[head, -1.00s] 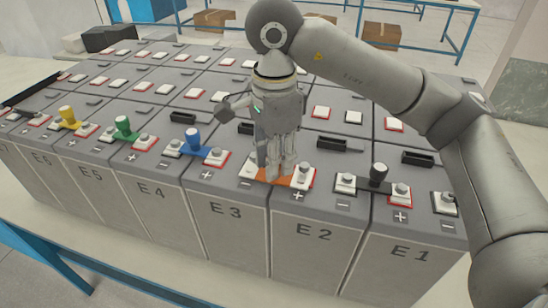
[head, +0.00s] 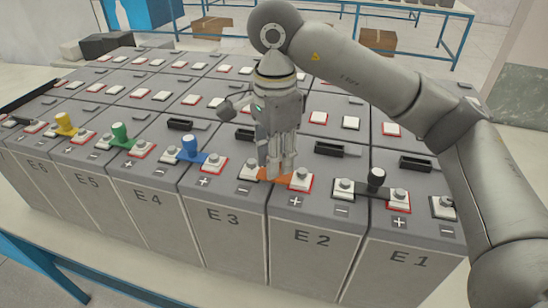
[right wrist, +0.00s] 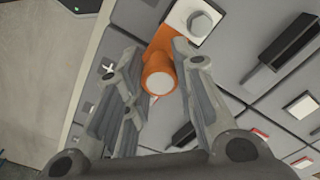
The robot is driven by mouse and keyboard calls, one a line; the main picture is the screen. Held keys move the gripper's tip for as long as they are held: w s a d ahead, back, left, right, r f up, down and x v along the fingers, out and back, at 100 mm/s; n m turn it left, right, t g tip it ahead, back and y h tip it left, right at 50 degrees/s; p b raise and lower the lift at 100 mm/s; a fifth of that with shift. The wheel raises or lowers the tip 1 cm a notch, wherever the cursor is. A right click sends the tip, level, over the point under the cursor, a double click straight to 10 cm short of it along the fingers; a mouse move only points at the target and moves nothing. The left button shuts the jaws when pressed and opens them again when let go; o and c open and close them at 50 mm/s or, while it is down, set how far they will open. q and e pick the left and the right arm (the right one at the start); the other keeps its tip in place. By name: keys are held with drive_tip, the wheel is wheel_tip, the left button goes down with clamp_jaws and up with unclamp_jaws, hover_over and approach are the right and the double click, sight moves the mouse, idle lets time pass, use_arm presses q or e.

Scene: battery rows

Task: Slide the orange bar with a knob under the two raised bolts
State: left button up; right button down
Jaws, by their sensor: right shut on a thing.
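The orange bar (head: 274,175) lies across the gap between blocks E3 and E2. My right gripper (head: 277,168) points down and is shut on its upright orange knob (right wrist: 158,84). One raised bolt (head: 301,176) stands on a red-edged white pad at the bar's right end. In the right wrist view the bar reaches a hex bolt (right wrist: 201,23) on a white pad. I cannot tell whether the bar is seated under either bolt. My left gripper is not in view.
Blue (head: 190,149), green (head: 120,136) and yellow (head: 65,124) knobbed bars join blocks to the left. A black-knobbed bar (head: 376,181) sits to the right. Black handles (head: 334,149) stand up behind the bolts. The table's blue front edge (head: 48,265) is below.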

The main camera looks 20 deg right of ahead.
drive_tip(key=shift+w+d, duration=0.4)
drive_tip(key=shift+w, duration=0.15)
idle(0.4)
drive_tip(key=shift+f+b, duration=0.1)
drive_tip(key=shift+b, duration=0.2)
idle(0.4)
drive_tip(key=c, duration=1.1)
unclamp_jaws()
